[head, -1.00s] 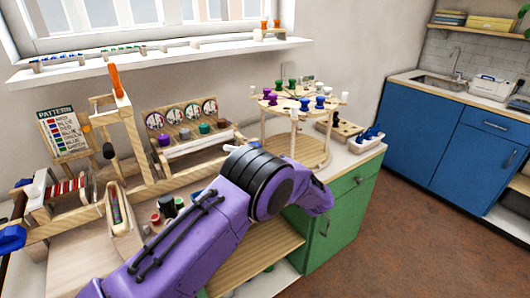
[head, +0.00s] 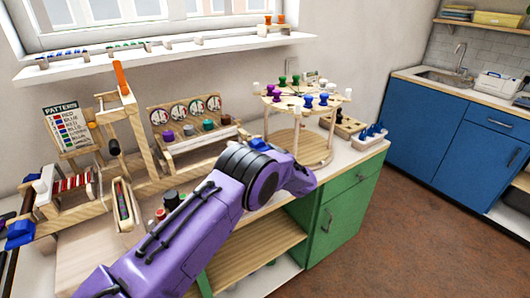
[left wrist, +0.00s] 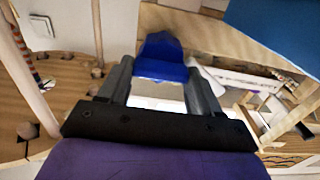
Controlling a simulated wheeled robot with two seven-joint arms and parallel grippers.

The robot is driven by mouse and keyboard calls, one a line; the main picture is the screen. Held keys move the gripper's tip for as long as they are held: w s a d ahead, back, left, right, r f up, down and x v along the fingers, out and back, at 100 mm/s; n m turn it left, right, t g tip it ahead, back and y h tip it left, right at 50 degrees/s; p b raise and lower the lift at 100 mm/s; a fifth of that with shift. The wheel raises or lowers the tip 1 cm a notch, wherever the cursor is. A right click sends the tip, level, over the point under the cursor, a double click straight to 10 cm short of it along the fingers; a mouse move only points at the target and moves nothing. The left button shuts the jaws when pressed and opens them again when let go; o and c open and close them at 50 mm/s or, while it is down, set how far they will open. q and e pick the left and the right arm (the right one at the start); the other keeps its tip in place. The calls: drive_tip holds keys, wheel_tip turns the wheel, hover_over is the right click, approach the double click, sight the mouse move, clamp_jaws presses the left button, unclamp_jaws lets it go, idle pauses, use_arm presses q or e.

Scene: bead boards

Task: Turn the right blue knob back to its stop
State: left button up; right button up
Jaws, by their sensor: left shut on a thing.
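A blue knob (left wrist: 160,58) sits between the two grey fingers of my left gripper (left wrist: 160,82) in the left wrist view. The gripper is shut on it. In the head view a small blue piece (head: 259,144), which looks like this knob, shows just above my purple left arm. The arm hides the fingers there. Another blue knob (head: 20,234) is at the left end of the wooden frame (head: 75,215). The knob's turn angle and its stop cannot be made out. My right gripper is not in view.
A round wooden stand (head: 298,155) with coloured pegs is behind and right of my arm. A rack with dials (head: 190,118) stands at the back. A tray with blue pieces (head: 368,140) is at the right counter end, above the green cabinet (head: 342,215).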

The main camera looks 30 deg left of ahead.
use_arm(q)
drive_tip(key=shift+a, duration=0.1)
drive_tip(key=n+b, duration=0.7)
drive_tip(key=n, duration=0.2)
drive_tip(key=n+b, duration=0.7)
drive_tip(key=n, duration=0.1)
drive_tip(key=shift+s+a+f+n+b, duration=0.1)
drive_tip(key=shift+s+f+n+b, duration=0.05)
drive_tip(key=shift+n+b, duration=0.2)
drive_tip(key=shift+n, duration=0.25)
idle(0.3)
drive_tip(key=o, duration=1.1)
drive_tip(key=shift+c, duration=0.2)
